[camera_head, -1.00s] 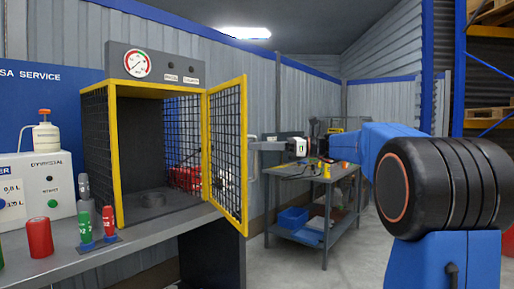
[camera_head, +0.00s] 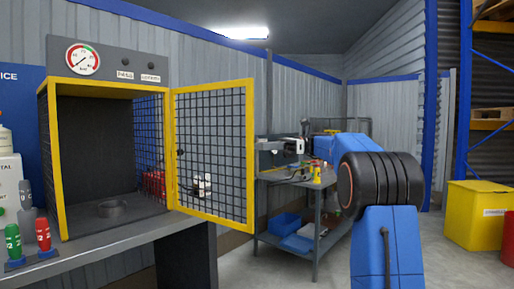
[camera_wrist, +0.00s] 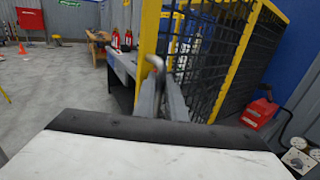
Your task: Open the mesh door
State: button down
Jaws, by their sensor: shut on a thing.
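The mesh door (camera_head: 213,150), yellow-framed with black mesh, stands wide open on the right side of the test cabinet (camera_head: 52,160). Its free edge (camera_wrist: 147,55) is close in the wrist view. My gripper (camera_wrist: 163,88) is shut on the door's grey handle (camera_wrist: 156,63) at that edge; the fingers partly hide the handle. In the head view my gripper (camera_head: 264,144) is at the door's right edge, partly hidden by the door frame. The cabinet's inside shows a dark ring (camera_head: 112,208) on its floor.
A grey workbench (camera_head: 315,185) with blue bins stands behind my arm. Green and red cylinders (camera_head: 44,236) stand left on the cabinet's bench. A yellow bin (camera_head: 478,220) is at the right. A red can (camera_wrist: 260,112) shows beyond the mesh. Open floor (camera_wrist: 60,90) lies left in the wrist view.

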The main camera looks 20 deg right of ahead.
jog(key=shift+w+d+f, duration=0.25)
jog(key=shift+w+f, duration=0.1)
jog(key=shift+w, duration=0.1)
jog(key=c, duration=1.8)
grip_release()
jog(key=shift+w+a+f, duration=0.1)
jog(key=shift+a, duration=0.05)
jog(key=shift+r, duration=0.2)
